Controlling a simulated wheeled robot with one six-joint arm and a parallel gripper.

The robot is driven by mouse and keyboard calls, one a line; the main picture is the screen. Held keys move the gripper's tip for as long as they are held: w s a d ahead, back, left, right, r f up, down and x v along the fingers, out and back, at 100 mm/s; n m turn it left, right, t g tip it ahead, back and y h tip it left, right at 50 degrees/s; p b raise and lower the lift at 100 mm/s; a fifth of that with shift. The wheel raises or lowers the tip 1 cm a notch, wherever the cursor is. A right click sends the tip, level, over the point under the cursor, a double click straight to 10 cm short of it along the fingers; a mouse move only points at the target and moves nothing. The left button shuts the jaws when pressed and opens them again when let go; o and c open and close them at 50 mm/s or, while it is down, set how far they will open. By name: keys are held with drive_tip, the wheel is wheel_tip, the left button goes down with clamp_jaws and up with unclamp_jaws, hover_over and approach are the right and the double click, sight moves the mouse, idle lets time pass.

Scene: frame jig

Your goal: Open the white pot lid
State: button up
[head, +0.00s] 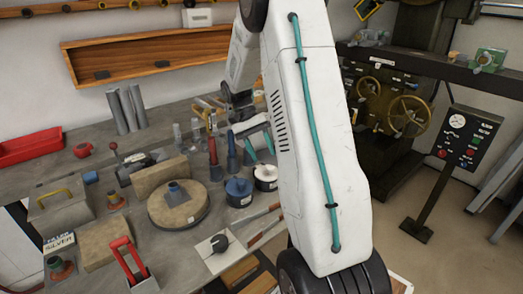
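The white pot (266,184) stands on the grey workbench, close to the left edge of my arm. Its pale lid (268,172) lies on top and carries a small dark knob. My gripper (260,150) is above and slightly left of the white pot, pointing down. Its two teal-tipped fingers look spread apart, with nothing visible between them. It appears clear of the lid, though the exact gap is hard to judge. My white arm link hides what lies to the right of the pot.
A blue pot (238,192) stands just left of the white pot. Tall dark bottle-like tools (232,157) stand behind it. A round stone-topped disc (178,205) and a stone block (160,177) lie further left. A white box with a black knob (219,250) is nearer the front.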

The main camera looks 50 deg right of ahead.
drive_tip(key=shift+r, duration=0.1)
drive_tip(key=v, duration=0.7)
drive_tip(key=shift+w+r, duration=0.25)
drive_tip(key=s+a+r+n+t, duration=0.2)
drive_tip(key=s+a+n+t, duration=0.1)
drive_tip(key=s+a, duration=0.5)
drive_tip(key=s+a+r+n+t, duration=0.3)
drive_tip(key=s+a+n, duration=0.1)
drive_tip(key=s+a, duration=0.4)
drive_tip(key=s+a+r+n+t+h, duration=0.1)
drive_tip(key=s+a+r+n+t, duration=0.1)
drive_tip(key=s+a, duration=0.6)
drive_tip(key=a+n+t, duration=0.1)
drive_tip(key=a, duration=0.2)
drive_tip(key=shift+r+n, duration=0.3)
drive_tip(key=shift+n, duration=0.1)
